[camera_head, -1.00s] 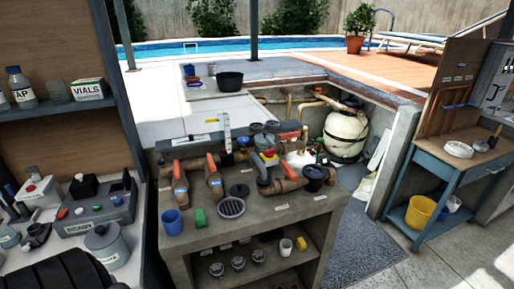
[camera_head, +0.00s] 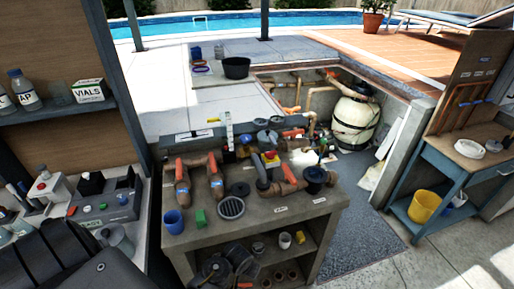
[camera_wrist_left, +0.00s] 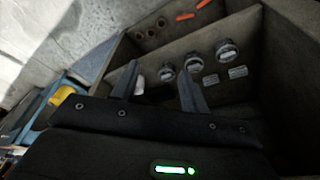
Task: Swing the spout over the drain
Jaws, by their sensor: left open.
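A round drain grate (camera_head: 231,208) is set in the top of the stone counter (camera_head: 262,221). A grey bent pipe (camera_head: 261,172), which looks like the spout, stands to its right and joins brown pipework with an orange-red handle; I cannot be sure it is the spout. My left gripper (camera_head: 232,262) is low in front of the counter's open shelf, below the drain and apart from both. My right gripper is not seen.
A black-topped fitting (camera_head: 315,177) is at the right. The counter's front edge lies above my left gripper.

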